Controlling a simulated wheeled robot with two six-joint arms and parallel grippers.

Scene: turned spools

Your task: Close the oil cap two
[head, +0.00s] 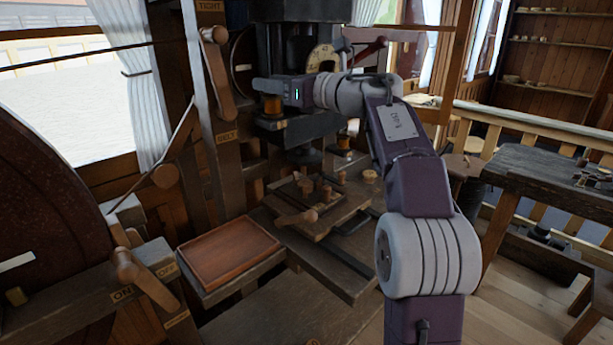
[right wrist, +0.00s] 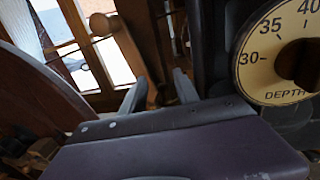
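My right gripper (head: 262,86) reaches in from the right at the machine's dark head, its fingers pointing left. In the right wrist view its two fingers (right wrist: 158,86) stand apart with nothing seen held between them. An amber cup-like part (head: 272,105) sits just below the fingers in the head view; it may be an oil cup. A second small amber part (head: 344,142) shows lower right, behind my arm. No part is clearly marked as oil cap two, and I cannot tell whether any cap is open or shut. My left gripper is out of view.
A depth dial (right wrist: 285,58) is close at the right in the wrist view. Wooden levers (head: 218,75) stand left of the gripper. A worktable (head: 325,215) with wooden pieces and an empty brown tray (head: 228,254) lie below. A bench (head: 550,180) stands at right.

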